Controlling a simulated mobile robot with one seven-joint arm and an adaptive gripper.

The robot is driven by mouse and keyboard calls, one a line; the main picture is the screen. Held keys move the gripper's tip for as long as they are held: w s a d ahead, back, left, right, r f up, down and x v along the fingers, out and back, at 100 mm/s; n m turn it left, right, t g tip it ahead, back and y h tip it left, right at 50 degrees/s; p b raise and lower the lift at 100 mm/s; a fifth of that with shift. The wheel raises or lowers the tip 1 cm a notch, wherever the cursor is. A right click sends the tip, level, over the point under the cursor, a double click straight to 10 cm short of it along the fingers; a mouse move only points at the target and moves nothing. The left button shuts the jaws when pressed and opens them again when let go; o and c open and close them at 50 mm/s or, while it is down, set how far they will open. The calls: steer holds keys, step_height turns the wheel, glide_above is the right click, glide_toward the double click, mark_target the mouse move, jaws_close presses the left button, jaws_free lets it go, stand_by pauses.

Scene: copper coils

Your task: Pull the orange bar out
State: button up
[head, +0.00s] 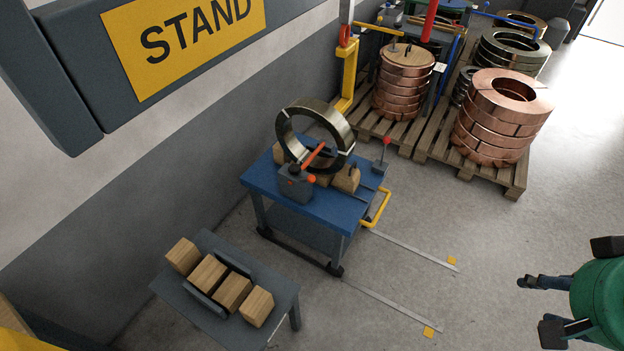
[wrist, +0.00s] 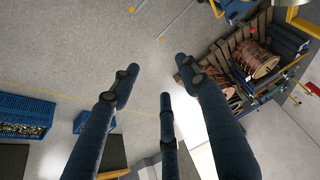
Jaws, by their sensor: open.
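The orange bar (head: 314,156) shows in the head view on the blue cart. It slants up and right from a grey block (head: 296,184) through the opening of a dark steel coil (head: 284,128), which stands upright on wooden blocks. In the head view my green arm end with dark fingers is at the lower right, well apart from the cart. I cannot make out the bar in the wrist view.
The blue cart (head: 335,212) has a yellow handle (head: 378,208). A grey bench (head: 215,325) with wooden blocks stands at lower left. Pallets with copper coils (head: 500,110) stand at the back right. The floor between my gripper and the cart is clear. Blue crates (wrist: 25,115) lie left.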

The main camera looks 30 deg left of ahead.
steer(key=w+a+f+m+g+y+p, duration=0.15)
steer(key=w+a+m+g+y, duration=0.3)
steer(key=w+a, duration=1.15)
steer(key=w+a+f+m+g+y, duration=0.2)
steer(key=w+a+f, duration=0.4)
steer(key=w+a, duration=0.15)
steer(key=w+a+f+m+g+y, duration=0.1)
steer(key=w+a+f+g+y, duration=0.2)
steer(key=w+a+f, duration=0.35)
steer(key=w+a+f+m+y+p, duration=0.2)
steer(key=w+a+f+m+y, duration=0.45)
steer(key=a+f, duration=0.8)
steer(key=m+y, duration=0.1)
steer(key=m, duration=0.3)
glide_toward(311, 179)
steer(key=d, duration=0.1)
steer(key=w+d+f, duration=0.1)
steer(key=d, duration=0.1)
steer(key=shift+w+d+f+t, duration=0.15)
steer(key=shift+w+f+t, duration=0.05)
steer(key=shift+w+t, duration=0.15)
steer(key=shift+s, duration=0.1)
